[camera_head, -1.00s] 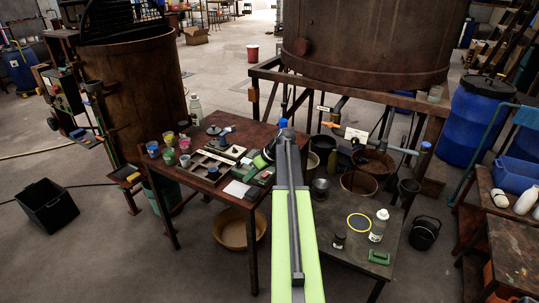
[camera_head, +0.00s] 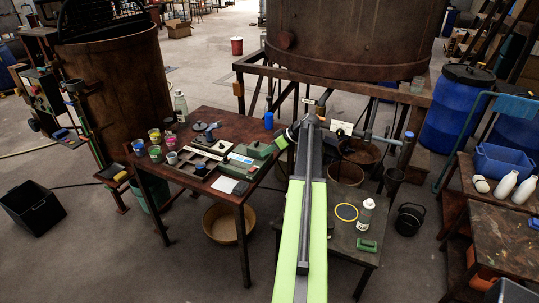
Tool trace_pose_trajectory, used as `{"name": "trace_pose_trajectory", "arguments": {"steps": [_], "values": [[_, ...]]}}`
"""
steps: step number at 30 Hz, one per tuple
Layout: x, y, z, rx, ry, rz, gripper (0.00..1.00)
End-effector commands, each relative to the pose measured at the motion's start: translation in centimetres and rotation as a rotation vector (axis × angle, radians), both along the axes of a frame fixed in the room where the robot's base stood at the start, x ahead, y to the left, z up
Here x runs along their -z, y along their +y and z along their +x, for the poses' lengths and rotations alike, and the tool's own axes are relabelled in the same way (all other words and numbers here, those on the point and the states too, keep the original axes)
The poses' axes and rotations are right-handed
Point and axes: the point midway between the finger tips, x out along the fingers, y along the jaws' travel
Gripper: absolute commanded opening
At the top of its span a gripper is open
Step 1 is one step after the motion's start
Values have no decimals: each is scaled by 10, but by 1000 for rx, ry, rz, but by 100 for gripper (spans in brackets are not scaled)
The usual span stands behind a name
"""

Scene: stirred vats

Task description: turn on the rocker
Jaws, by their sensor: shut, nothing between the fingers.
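My gripper (camera_head: 281,141) is at the far end of my lime and dark grey arm, over the right edge of the brown table (camera_head: 222,203). It looks small and partly hidden by the arm; it is shut and empty. A green box (camera_head: 259,149) lies on the table just left of it; I cannot tell whether they touch. A control panel (camera_head: 40,98) with red and green parts is mounted beside the left vat (camera_head: 122,92), well away from my gripper. I cannot single out the rocker at this size.
Pipes and a wooden frame (camera_head: 350,90) sit behind.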

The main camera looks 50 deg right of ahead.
Motion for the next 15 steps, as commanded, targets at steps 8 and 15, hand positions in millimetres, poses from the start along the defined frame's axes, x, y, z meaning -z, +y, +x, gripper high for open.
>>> {"name": "trace_pose_trajectory", "arguments": {"steps": [8,15], "values": [[52,18,41,-2,1,0,0],[87,26,43,1,0,1,0]]}}
